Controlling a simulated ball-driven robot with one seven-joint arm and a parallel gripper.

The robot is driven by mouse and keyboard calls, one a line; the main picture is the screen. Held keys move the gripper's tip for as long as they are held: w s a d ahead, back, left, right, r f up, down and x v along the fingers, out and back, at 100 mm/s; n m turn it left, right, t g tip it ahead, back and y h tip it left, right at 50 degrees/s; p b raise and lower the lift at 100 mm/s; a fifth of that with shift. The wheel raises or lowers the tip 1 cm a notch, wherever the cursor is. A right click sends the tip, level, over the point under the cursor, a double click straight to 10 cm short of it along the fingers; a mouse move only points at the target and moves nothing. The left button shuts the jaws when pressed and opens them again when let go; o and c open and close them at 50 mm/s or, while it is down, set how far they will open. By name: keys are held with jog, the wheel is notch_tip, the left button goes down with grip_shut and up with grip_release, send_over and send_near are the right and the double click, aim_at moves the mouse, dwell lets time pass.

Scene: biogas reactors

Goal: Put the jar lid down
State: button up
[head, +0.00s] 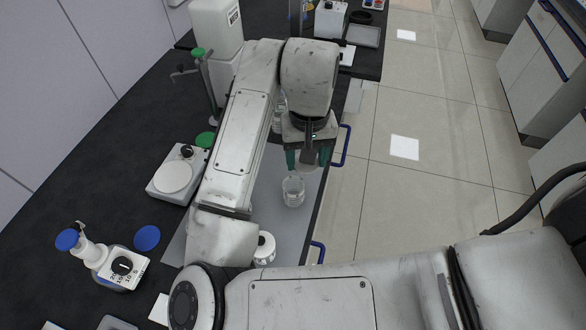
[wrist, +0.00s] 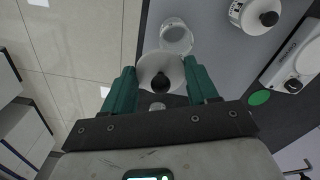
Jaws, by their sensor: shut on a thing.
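My gripper (head: 308,162) is shut on the jar lid (head: 306,158), a pale disc between the green fingers. In the wrist view the lid (wrist: 153,69) is a white disc with a dark round knob, held between the fingertips (wrist: 160,68). The lid appears to be above the bench, near its right edge. An open clear glass jar (head: 292,192) stands on the grey mat just below the gripper in the head view. The jar also shows beyond the fingertips in the wrist view (wrist: 176,37).
A jar with a dark knob (head: 264,250) stands on the grey mat (head: 283,225), partly behind my arm. A white stirrer (head: 172,178), green disc (head: 205,140) and blue disc (head: 147,237) lie left. The bench edge drops to the tiled floor (head: 430,210) at right.

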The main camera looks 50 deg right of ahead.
jog(key=s+m, duration=0.2)
jog(key=s, duration=0.3)
jog(key=w+d+f, duration=0.1)
jog(key=w+f, duration=0.2)
jog(key=w, duration=0.1)
jog(key=w+d+f, duration=0.2)
jog(key=w+f, duration=0.1)
jog(key=w+d+f+p, duration=0.1)
jog(key=w+d+f, duration=0.1)
jog(key=w+f, duration=0.1)
jog(key=shift+w+d+f, duration=0.15)
jog(key=shift+w+d, duration=0.1)
jog(key=shift+w, duration=0.6)
jog(key=shift+w+d+f+p, duration=0.1)
jog(key=shift+w+f+p, duration=0.1)
jog(key=shift+f, duration=0.6)
jog(key=shift+w+d+f+p, duration=0.1)
jog(key=shift+w+f+p, duration=0.1)
jog(key=shift+f, duration=1)
jog(key=o, duration=1)
jog(key=shift+f, duration=0.1)
